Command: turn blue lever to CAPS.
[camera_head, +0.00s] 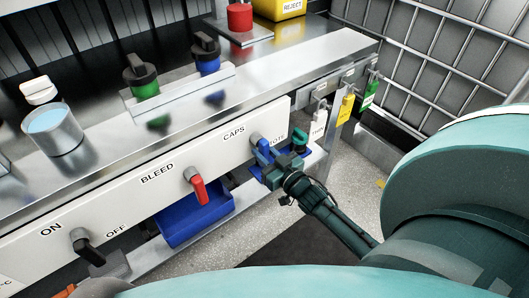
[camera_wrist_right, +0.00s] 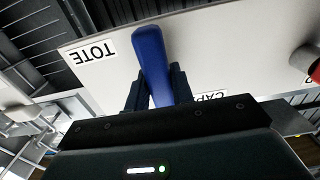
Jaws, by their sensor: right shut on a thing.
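The blue lever (camera_head: 262,147) is on the white front panel (camera_head: 130,195), between the CAPS label (camera_head: 234,133) and the TOTE label (camera_head: 276,138). In the head view it slants down and right from its pivot, toward my gripper. My right gripper (camera_head: 272,167) is shut on the lever, its fingers on either side of it. In the right wrist view the lever (camera_wrist_right: 150,55) stands between the fingers (camera_wrist_right: 157,90). There the TOTE label (camera_wrist_right: 93,52) is upside down and the CAPS label (camera_wrist_right: 211,95) is partly hidden. My left gripper is not in view.
A red lever (camera_head: 195,185) under BLEED and a black lever (camera_head: 86,248) by ON/OFF share the panel. A blue bin (camera_head: 190,225) sits below. Hanging tags (camera_head: 346,105) and a green-topped item (camera_head: 299,140) are close to my right gripper. A metal cup (camera_head: 53,130) stands on the ledge.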

